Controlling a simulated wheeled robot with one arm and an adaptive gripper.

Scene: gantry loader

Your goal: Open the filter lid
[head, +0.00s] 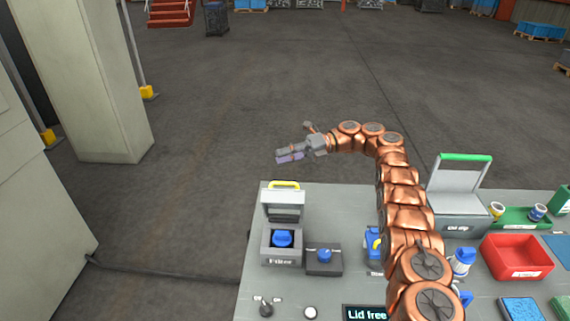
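The filter box (281,247) is a grey box labelled "Filter" at the left end of the bench, with a blue round part (282,239) inside it. Its grey lid (283,211) stands raised at the back of the box, with a yellow handle (284,185) along its top edge. The blue part shows through the open front. My gripper (285,155) is in the air beyond the bench's back edge, above the lid in the picture and apart from the handle. It is small and seen side-on, so its finger opening is unclear. Nothing shows in it.
A dark box with a blue knob (324,256) stands right of the filter. A display (367,313) reads "Lid free". A green-handled lidded box (461,209), a red bin (517,257) and blue-capped items are at the right. A large pale machine (85,80) is at the left.

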